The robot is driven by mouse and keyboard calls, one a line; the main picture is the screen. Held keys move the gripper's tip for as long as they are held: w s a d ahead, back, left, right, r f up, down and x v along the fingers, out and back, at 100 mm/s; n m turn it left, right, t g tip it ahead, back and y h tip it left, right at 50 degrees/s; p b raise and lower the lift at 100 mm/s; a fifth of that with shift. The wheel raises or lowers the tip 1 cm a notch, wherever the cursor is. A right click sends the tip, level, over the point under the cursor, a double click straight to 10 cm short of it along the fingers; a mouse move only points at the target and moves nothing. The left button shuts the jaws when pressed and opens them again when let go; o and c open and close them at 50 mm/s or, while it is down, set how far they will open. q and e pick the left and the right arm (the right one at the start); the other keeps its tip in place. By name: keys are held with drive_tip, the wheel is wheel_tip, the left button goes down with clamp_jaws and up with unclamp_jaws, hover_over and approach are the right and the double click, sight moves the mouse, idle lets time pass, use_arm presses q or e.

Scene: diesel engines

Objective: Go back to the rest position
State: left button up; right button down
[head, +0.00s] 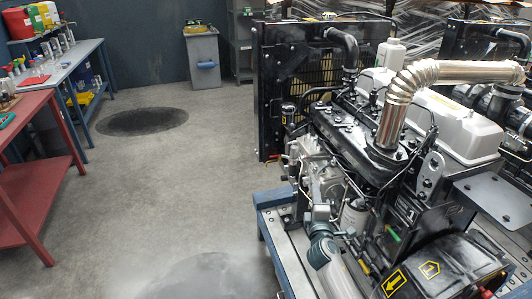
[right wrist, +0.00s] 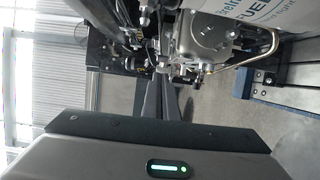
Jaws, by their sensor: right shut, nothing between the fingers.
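My right arm comes in from the bottom of the head view, in front of the engine (head: 385,140). My right gripper (head: 320,213) is at the near side of the engine, close to its metal housing and the white fuel filter (head: 355,216). In the right wrist view my right gripper's fingers (right wrist: 165,92) are together with nothing between them. They point toward the engine's metal housing (right wrist: 212,38); I cannot tell whether they touch it. The white filter (right wrist: 275,18) is at the upper right there. My left gripper is not in view.
The engine stands on a blue frame (head: 272,199) with a radiator (head: 283,85) behind it. A red table (head: 35,180) and a blue workbench (head: 75,62) stand at the left. A grey bin (head: 203,60) is at the back. The floor between is clear.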

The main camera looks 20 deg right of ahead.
drive_tip(key=s+a+f+m+g+y, duration=0.15)
drive_tip(key=s+a+f, duration=0.35)
drive_tip(key=f, duration=0.9)
drive_tip(key=s+a+f+m+g+y+b, duration=0.1)
drive_tip(key=s+a+f+g+y, duration=0.15)
drive_tip(key=s+f, duration=0.7)
drive_tip(key=s+a+f+m+g+y, duration=0.1)
drive_tip(key=s+a+f+g+y, duration=0.15)
drive_tip(key=f, duration=1.45)
drive_tip(key=s+a+f+m+g, duration=0.2)
drive_tip(key=s+a+f, duration=0.1)
drive_tip(key=s+f, duration=0.6)
drive_tip(key=s+a+f+m+g, duration=0.1)
drive_tip(key=s+a+f+g, duration=0.2)
drive_tip(key=s+f, duration=0.65)
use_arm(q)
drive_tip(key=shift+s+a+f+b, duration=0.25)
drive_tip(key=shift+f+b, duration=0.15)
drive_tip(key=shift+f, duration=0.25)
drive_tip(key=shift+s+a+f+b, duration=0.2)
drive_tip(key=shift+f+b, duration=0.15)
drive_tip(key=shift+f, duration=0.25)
use_arm(e)
drive_tip(key=s+a+f+m+g+y, duration=0.1)
drive_tip(key=s+f+m, duration=0.1)
drive_tip(key=s, duration=1)
drive_tip(key=s+a+f+m+g, duration=0.1)
drive_tip(key=s+a+g, duration=0.1)
drive_tip(key=s, duration=1.1)
drive_tip(key=shift+f+m+y, duration=0.35)
